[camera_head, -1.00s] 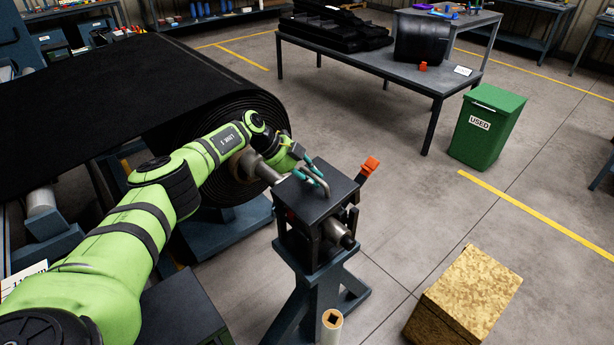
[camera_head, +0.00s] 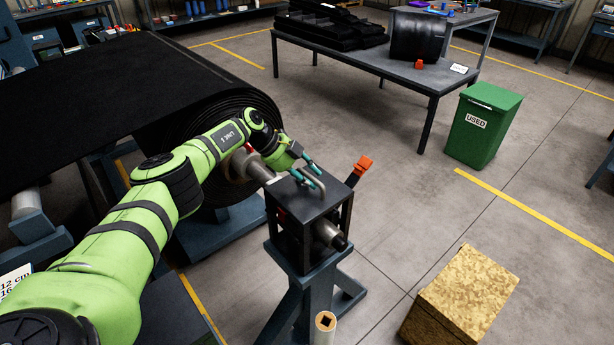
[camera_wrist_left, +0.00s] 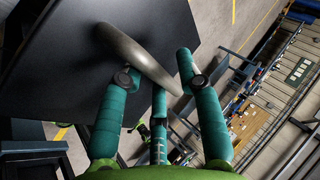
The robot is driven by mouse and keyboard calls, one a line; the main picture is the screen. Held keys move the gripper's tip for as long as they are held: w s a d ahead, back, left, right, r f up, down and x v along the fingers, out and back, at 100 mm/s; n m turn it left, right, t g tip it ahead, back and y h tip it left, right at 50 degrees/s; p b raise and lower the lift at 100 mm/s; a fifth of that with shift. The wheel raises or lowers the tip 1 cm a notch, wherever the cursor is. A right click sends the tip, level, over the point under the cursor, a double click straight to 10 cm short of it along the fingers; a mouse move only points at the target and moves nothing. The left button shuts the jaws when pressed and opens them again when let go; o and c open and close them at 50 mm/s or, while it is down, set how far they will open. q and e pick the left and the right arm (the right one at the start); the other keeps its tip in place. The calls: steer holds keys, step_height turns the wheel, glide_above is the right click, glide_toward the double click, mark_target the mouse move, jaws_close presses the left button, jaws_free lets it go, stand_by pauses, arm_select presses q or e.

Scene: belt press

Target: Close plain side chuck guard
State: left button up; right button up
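The chuck guard (camera_head: 296,203) is a dark box-like cover with a pale metal handle (camera_head: 320,187) on its top plate, on a blue-grey stand (camera_head: 312,292). A metal shaft end (camera_head: 330,234) shows in its open front side. My left gripper (camera_head: 308,175) is at the handle, from the left. In the left wrist view, its teal fingers (camera_wrist_left: 160,85) are spread, with the curved handle (camera_wrist_left: 138,52) running close between or over them. The dark top plate (camera_wrist_left: 60,70) lies beyond. I cannot tell whether the fingers touch the handle. My right gripper is out of view.
A large black belt roll (camera_head: 232,120) stands behind and left of the stand. An orange-topped lever (camera_head: 362,164) rises just right of the guard. A yellowish box (camera_head: 462,292) and a green bin (camera_head: 484,128) stand on the right floor. Open floor lies between.

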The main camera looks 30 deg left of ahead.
arm_select(q)
steer(key=v, duration=1.2)
steer(key=shift+w+r, duration=0.1)
